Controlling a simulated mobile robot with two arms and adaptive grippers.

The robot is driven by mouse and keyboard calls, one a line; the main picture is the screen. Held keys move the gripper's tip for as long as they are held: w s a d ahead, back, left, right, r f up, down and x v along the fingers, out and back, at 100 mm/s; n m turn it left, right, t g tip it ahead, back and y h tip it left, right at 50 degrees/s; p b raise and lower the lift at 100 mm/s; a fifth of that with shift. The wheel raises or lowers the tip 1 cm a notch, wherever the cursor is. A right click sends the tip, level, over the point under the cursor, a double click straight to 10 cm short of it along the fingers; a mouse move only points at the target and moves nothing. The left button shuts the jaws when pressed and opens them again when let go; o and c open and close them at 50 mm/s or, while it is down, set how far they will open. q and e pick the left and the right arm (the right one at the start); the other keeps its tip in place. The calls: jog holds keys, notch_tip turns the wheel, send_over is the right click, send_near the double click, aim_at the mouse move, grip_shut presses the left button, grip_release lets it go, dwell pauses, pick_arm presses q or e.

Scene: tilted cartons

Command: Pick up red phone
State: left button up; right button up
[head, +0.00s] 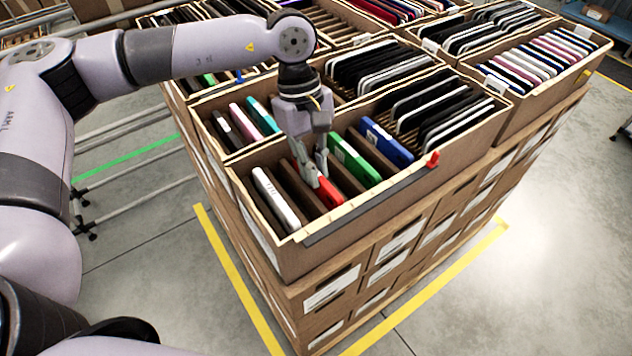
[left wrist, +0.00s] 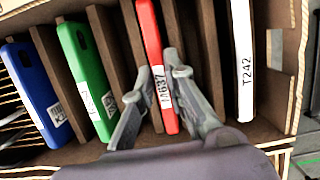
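The red phone (head: 329,192) stands on edge in a slot of the near carton (head: 352,234), between brown dividers. In the left wrist view the red phone (left wrist: 150,45) has a white label reading M637. My left gripper (head: 316,172) reaches down into this carton from above. In the left wrist view, the fingertips of my left gripper (left wrist: 158,72) lie against both sides of the red phone, with no visible gap. The phone is still down in its slot, and its lower part is hidden. My right gripper is not in view.
A white phone (head: 275,199) labelled T242, a green phone (head: 354,160) and a blue phone (head: 386,142) stand in the same carton. A dark strip with a red clip (head: 432,160) runs along its front edge. More filled cartons stand behind. Floor at the right is clear.

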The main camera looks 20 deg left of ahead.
pick_arm(q)
grip_shut()
jog(key=shift+r, duration=0.1)
